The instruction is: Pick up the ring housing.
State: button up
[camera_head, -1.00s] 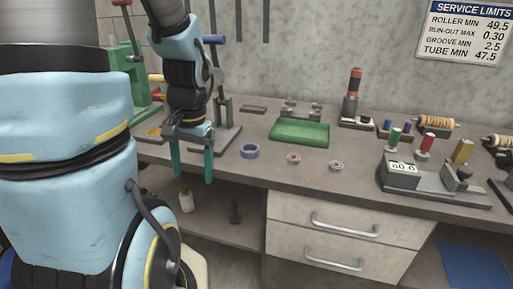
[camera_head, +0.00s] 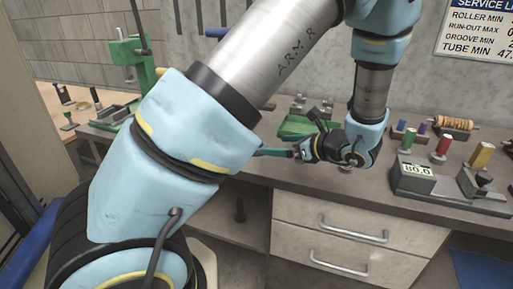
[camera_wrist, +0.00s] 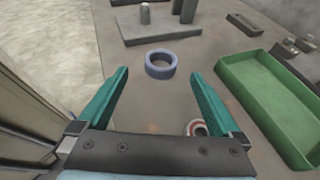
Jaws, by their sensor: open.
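The ring housing appears to be the blue-violet ring (camera_wrist: 161,74), lying flat on the bench in the wrist view with its hole facing up. My arm hides it in the head view. My gripper (camera_wrist: 159,72) is open and empty, its two teal fingers pointing toward the ring. The ring sits between the lines of the fingertips, a little beyond them and apart from both. In the head view my gripper (camera_head: 275,152) points left over the bench, partly hidden behind my upper arm.
A green tray (camera_wrist: 265,95) lies right of my fingers. A grey stand base (camera_wrist: 160,32) is beyond the ring housing. In the head view, a gauge block (camera_head: 412,180) stands at right.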

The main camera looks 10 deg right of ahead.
aim_at(260, 145)
jog(key=p+x, duration=0.1)
jog(key=x, duration=0.4)
jog(key=p+x, duration=0.1)
jog(key=x, duration=0.2)
jog(key=shift+w+f+p, duration=0.2)
jog(key=shift+f+p, duration=0.15)
jog(key=shift+f, duration=0.05)
jog(key=shift+c, duration=0.2)
grip_shut()
